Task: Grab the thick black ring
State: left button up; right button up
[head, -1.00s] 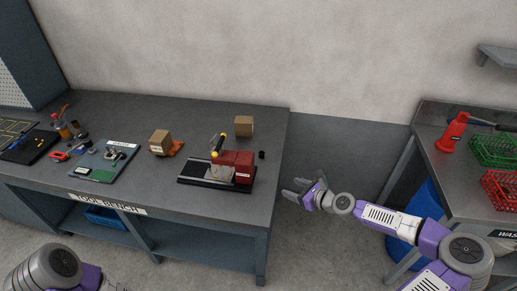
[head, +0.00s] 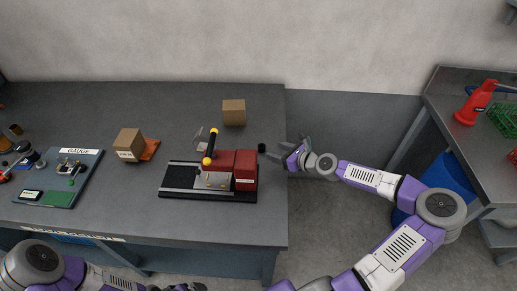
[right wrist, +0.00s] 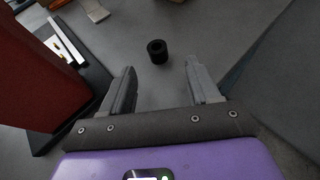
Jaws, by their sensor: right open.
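The thick black ring (head: 262,148) stands on the tool bench near its right edge, just right of the red machine. In the right wrist view the ring (right wrist: 157,51) is a short black cylinder with a hole in its top, ahead of and between the two fingers, not touched. My right gripper (head: 290,150) is open and empty, close to the right of the ring; its fingers also show in the right wrist view (right wrist: 163,85). My left arm is at the bottom left of the head view, with its gripper (head: 190,288) partly cut off by the bottom edge.
The red machine (head: 245,165) on its black base stands left of the ring. A cardboard box (head: 234,113) is behind it and another box (head: 128,145) lies farther left. A gauge board (head: 60,178) is at the left. The bench (head: 275,215) is bare near its right edge.

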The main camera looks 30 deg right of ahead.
aim_at(263, 146)
jog(key=shift+w+a+f, duration=0.2)
jog(key=shift+w+a, duration=0.1)
jog(key=shift+w, duration=0.25)
jog(key=b+x, duration=0.1)
jog(key=x, duration=0.1)
jog(key=b+x, duration=0.1)
jog(key=x, duration=0.2)
jog(key=shift+w+a+r+b, duration=0.1)
jog(key=shift+w+a+b, duration=0.1)
jog(key=shift+w+b, duration=0.2)
grip_shut()
